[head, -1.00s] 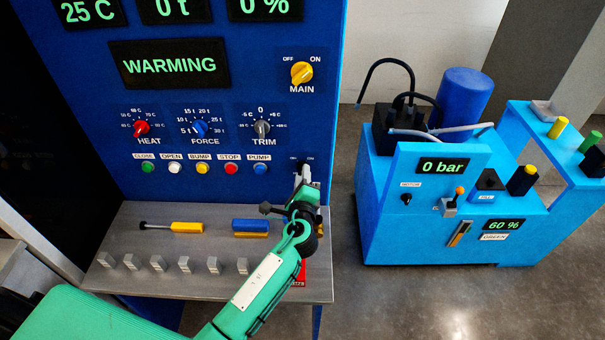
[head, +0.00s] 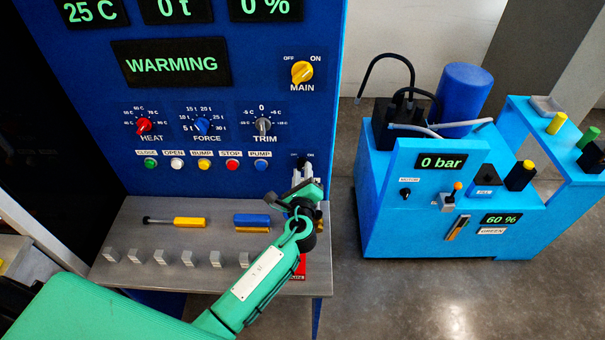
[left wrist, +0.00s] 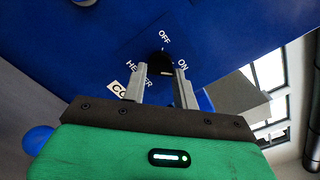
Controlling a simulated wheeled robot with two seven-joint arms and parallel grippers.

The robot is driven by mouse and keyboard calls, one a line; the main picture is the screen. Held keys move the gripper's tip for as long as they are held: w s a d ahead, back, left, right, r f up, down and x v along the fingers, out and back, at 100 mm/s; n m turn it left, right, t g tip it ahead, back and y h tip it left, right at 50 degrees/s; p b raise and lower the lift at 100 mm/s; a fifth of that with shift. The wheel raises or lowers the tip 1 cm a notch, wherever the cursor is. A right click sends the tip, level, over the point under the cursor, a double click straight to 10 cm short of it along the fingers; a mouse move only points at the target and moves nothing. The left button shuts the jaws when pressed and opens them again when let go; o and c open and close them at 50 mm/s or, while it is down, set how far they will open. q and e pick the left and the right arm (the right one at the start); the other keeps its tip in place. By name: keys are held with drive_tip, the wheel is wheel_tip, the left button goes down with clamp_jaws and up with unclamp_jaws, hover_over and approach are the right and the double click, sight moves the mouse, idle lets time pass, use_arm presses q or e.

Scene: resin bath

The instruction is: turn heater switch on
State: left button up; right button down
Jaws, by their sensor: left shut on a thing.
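The heater switch (left wrist: 160,66) is a small black knob on a blue panel, with OFF, ON and HEATER lettering around it in the left wrist view. A small white mark on it seems to point towards OFF. My left gripper (left wrist: 160,76) is shut on this knob, one grey finger on each side. In the head view my left gripper (head: 302,172) is at the lower right of the press panel, right of the PUMP button, and covers most of the switch. My right gripper is not in view.
Close by on the panel are the blue PUMP button (head: 260,165) and the grey TRIM knob (head: 263,125). The display (head: 170,63) reads WARMING. Below, a grey shelf (head: 150,285) holds a yellow-handled tool (head: 189,222) and a blue-yellow block (head: 252,220).

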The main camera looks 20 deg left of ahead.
use_arm(q)
drive_tip(key=o, duration=1)
drive_tip(key=shift+b+v, duration=1.9)
drive_tip(key=shift+v, duration=5.05)
